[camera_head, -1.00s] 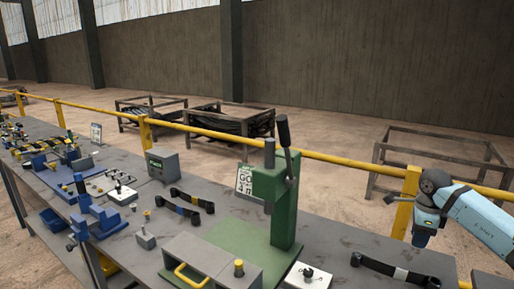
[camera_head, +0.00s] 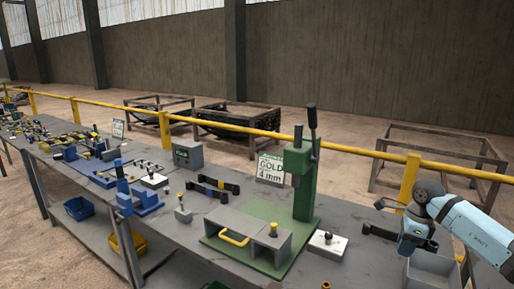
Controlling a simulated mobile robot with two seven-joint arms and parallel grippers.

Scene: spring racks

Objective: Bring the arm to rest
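My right arm (camera_head: 478,228), light blue with dark joints, comes in from the right edge. Its gripper (camera_head: 408,246) hangs at the right end of the workbench, in front of a dark leaf spring (camera_head: 380,233) and above a grey bin (camera_head: 434,272). The fingers are too small and dark to tell whether they are open or shut. Part of the leaf spring is hidden behind the gripper. My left gripper is not in view.
Two dark leaf springs (camera_head: 212,187) lie behind. A yellow rail (camera_head: 345,151) runs behind the bench, with brown racks (camera_head: 440,150) beyond.

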